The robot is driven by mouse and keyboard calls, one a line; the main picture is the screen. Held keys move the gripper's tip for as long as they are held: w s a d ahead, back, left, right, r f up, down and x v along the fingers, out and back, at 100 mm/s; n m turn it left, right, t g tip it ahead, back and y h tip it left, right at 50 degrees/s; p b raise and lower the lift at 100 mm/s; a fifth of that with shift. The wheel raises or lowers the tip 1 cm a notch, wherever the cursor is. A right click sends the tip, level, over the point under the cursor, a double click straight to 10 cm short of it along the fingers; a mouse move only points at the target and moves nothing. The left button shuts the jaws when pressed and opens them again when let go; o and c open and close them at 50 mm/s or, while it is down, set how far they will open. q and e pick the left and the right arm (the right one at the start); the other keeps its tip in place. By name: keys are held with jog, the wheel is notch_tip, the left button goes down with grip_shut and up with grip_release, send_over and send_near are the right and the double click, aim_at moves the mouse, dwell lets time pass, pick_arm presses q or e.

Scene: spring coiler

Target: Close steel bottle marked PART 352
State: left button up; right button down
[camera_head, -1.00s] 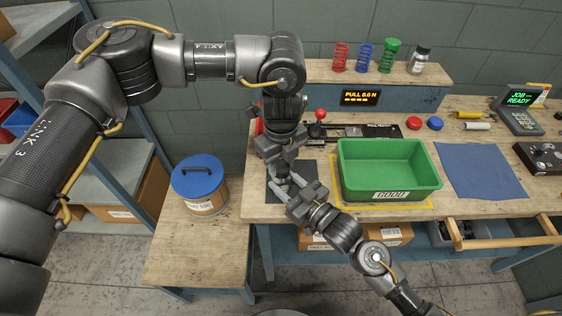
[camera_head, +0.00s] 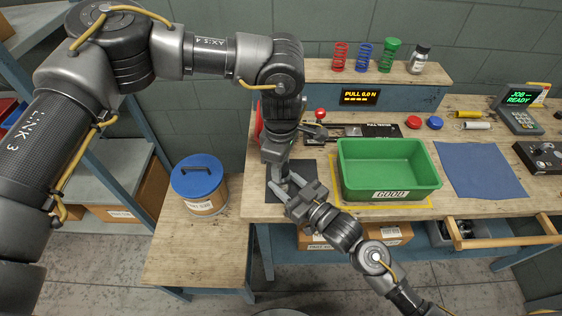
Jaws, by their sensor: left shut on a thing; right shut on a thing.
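My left gripper (camera_head: 277,172) points straight down above the left end of the bench, over a dark mat (camera_head: 310,172). It is shut on what looks like the top of a small steel bottle, mostly hidden by the fingers. My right gripper (camera_head: 280,189) reaches in from the lower right and is shut on the body of the same thing, just below the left fingers. No PART 352 marking can be read there. Another steel bottle (camera_head: 418,61) with a dark top and a pale label stands on the back shelf; its label is too small to read.
A green GOOD bin (camera_head: 390,196) stands right of my grippers. Behind are a red-knobbed lever (camera_head: 320,114) and the pull tester (camera_head: 368,130). A blue-lidded tub (camera_head: 198,177) stands on the low left table. A blue cloth (camera_head: 482,171) lies clear on the right.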

pick_arm(q)
jog(key=shift+m, duration=0.4)
jog(key=o, duration=1.1)
jog(key=shift+r, duration=2.25)
jog(key=shift+c, duration=0.6)
